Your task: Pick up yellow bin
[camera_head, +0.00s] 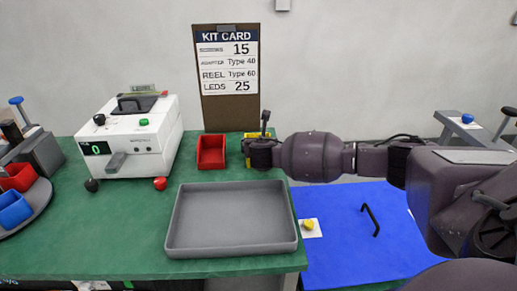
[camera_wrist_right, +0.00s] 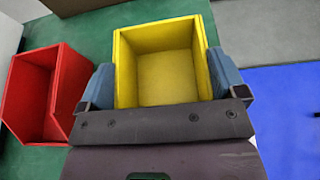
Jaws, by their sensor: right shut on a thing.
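The yellow bin (camera_wrist_right: 160,78) is in the middle of the right wrist view, its open inside empty. My right gripper (camera_wrist_right: 157,88) has one blue-grey finger on each side of the bin, shut on it. In the head view the yellow bin (camera_head: 248,162) is mostly hidden behind my right gripper (camera_head: 261,148), at the back right of the green table. I cannot tell whether the bin is clear of the table. My left gripper is not in view.
A red bin (camera_head: 211,152) stands just left of the yellow bin. A grey tray (camera_head: 232,251) lies in front. A white counting machine (camera_head: 130,140) is at left, a kit card board (camera_head: 227,100) behind. A blue mat (camera_head: 345,255) lies right, with a black handle (camera_head: 371,220).

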